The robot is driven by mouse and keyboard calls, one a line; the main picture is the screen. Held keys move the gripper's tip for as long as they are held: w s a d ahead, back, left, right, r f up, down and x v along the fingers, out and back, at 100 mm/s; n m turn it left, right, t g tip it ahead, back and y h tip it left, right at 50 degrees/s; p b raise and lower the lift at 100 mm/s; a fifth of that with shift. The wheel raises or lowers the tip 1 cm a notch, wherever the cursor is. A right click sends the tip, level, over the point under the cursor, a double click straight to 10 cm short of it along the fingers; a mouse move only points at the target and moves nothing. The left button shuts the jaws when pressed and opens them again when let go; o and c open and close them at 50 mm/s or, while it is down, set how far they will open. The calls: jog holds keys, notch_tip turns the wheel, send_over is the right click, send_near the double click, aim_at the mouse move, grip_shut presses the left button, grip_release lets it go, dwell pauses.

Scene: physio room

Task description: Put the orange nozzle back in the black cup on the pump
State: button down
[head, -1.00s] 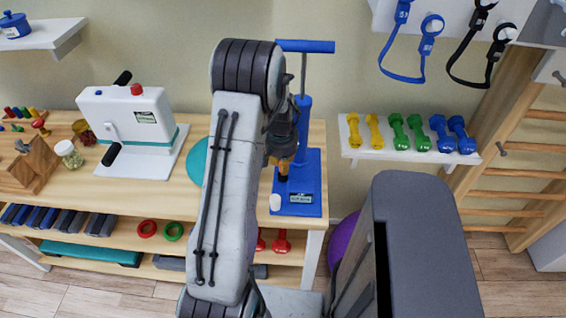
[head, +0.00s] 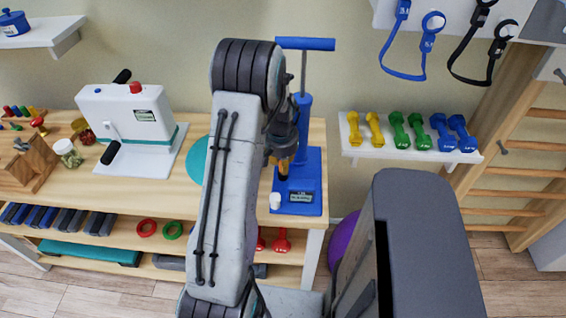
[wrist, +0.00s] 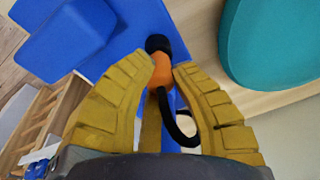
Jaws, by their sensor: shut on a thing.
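The blue pump (head: 306,185) stands upright at the right end of the wooden table, its T-handle on top. My gripper (head: 284,166) is above the pump's base, in front of its barrel. In the wrist view my gripper (wrist: 165,72) has its yellow fingers shut on the orange nozzle (wrist: 162,70). A black hose (wrist: 174,122) curves back from the nozzle. A round black part (wrist: 158,43), seemingly the black cup, shows just beyond the nozzle's end over the blue base. I cannot tell whether the nozzle is inside it or only lined up over it.
A small white cylinder (head: 275,201) stands at the base's left front corner. A teal disc (head: 197,158) lies left of the pump, partly behind my arm. A white machine (head: 134,125) stands further left. A dumbbell shelf (head: 408,155) is on the wall at right.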

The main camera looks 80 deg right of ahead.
jog(key=c, duration=0.9)
grip_release()
jog(key=shift+c, duration=0.2)
jog(key=shift+r, duration=0.1)
jog(key=shift+r+p, duration=2.2)
jog(key=shift+r, duration=1.2)
jog(key=shift+a, duration=0.1)
